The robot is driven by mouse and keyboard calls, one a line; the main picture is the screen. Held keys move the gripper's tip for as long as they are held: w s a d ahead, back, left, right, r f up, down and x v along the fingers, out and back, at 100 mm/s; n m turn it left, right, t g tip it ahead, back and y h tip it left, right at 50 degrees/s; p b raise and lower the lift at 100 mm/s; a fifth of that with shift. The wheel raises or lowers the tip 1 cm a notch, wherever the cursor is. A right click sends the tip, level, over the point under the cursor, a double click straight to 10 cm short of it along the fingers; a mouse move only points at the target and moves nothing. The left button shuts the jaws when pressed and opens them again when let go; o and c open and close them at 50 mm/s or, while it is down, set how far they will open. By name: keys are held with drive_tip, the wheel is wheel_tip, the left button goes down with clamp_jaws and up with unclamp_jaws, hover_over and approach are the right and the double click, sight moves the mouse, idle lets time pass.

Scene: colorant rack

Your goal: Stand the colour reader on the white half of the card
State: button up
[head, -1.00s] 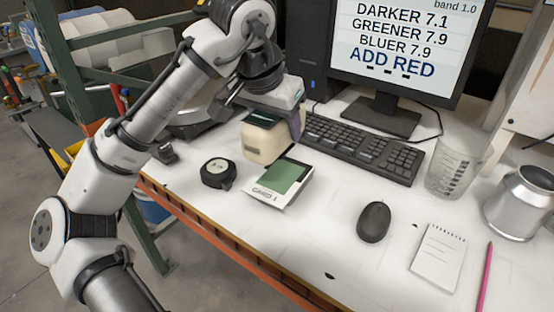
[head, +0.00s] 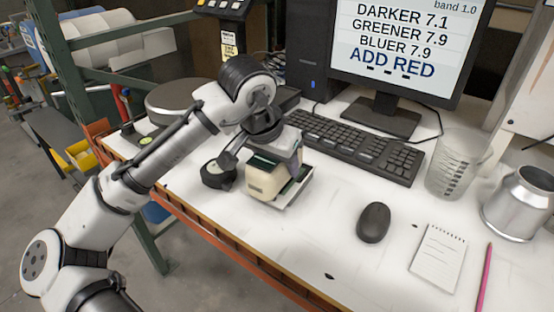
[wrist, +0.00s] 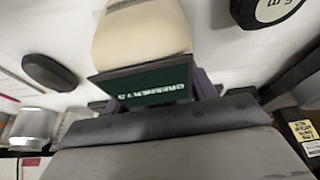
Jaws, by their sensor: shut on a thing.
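The colour reader (head: 262,182) is a cream block with a dark green screen, held roughly upright by my gripper (head: 282,153). In the wrist view the reader (wrist: 142,35) fills the upper middle, its screen (wrist: 145,88) facing the camera and a purple-grey finger showing at its right. My gripper is shut on it. The card (head: 297,199) lies on the bench under and behind the reader. Only its right and front edges and a sliver of green show; most of the white half is hidden. I cannot tell whether the reader touches the card.
A round black tape-like object (head: 217,174) stands close left of the reader. The keyboard (head: 360,147) lies behind, the mouse (head: 374,222) to the right. The front middle bench is clear.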

drive_tip(key=o, duration=1.6)
drive_tip(key=b+v, duration=0.1)
drive_tip(key=v, duration=1.1)
drive_tip(key=shift+r, duration=0.1)
